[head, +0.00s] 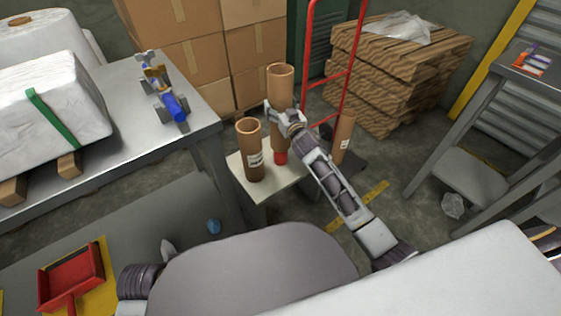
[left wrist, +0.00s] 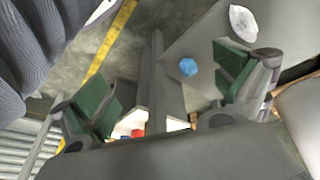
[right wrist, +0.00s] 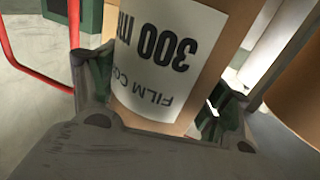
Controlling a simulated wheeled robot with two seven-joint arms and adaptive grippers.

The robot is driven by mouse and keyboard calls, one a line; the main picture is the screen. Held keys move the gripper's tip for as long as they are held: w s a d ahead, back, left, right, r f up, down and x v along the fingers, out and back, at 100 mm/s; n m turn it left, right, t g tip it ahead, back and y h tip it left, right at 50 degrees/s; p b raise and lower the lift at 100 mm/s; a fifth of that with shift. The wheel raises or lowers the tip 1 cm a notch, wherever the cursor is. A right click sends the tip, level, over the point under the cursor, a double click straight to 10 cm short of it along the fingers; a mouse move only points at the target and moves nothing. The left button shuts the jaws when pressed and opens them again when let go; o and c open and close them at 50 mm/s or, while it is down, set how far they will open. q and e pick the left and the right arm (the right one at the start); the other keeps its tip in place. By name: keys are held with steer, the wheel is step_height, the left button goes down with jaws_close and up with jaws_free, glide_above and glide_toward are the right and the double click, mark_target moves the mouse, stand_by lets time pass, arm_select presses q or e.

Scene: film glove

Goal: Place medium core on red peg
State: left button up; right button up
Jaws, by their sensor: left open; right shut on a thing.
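The medium core (head: 280,84), an upright brown tube, is held in my right gripper (head: 285,117). In the right wrist view the gripper (right wrist: 158,95) is shut around the core (right wrist: 225,20), whose white label reads "300" upside down. The red peg (head: 281,158) shows directly below the held core on the pale board. I cannot tell whether the peg's top is inside the core. My left gripper (left wrist: 165,90) is open and empty in the left wrist view, where a bit of red also shows (left wrist: 137,133).
A labelled core (head: 250,158) stands on the pale board (head: 284,186), left of the held one. Another core (head: 343,135) stands to the right. A red hand truck (head: 308,55) and boxes (head: 195,65) are behind. A metal table (head: 120,125) is at left; a blue lump (head: 214,227) lies nearer.

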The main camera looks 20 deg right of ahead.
arm_select(q)
step_height(320, 180, down, 6)
steer(key=w+d+t+h+b, duration=0.1)
steer(key=d+b, duration=0.1)
steer(key=b, duration=0.1)
arm_select(e)
step_height(320, 180, down, 6)
steer(key=shift+f, duration=0.15)
arm_select(q)
steer(key=shift+f, duration=0.15)
arm_select(e)
steer(key=shift+f, duration=0.1)
arm_select(q)
steer(key=shift+w+d+f+t+h+b, duration=0.15)
steer(key=shift+f+b, duration=0.15)
steer(key=shift+f, duration=0.35)
steer(key=shift+s+d+f+t+h+b, duration=0.15)
steer(key=shift+f+b, duration=0.1)
steer(key=shift+f, duration=0.35)
steer(key=shift+w+d+f+t+b, duration=0.15)
steer(key=shift+f+b, duration=0.15)
steer(key=shift+f, duration=0.35)
arm_select(e)
steer(key=shift+f, duration=1.75)
arm_select(q)
steer(key=shift+f+n, duration=0.1)
steer(key=shift+n, duration=0.2)
arm_select(e)
steer(key=shift+f, duration=0.1)
steer(key=o, duration=1.1)
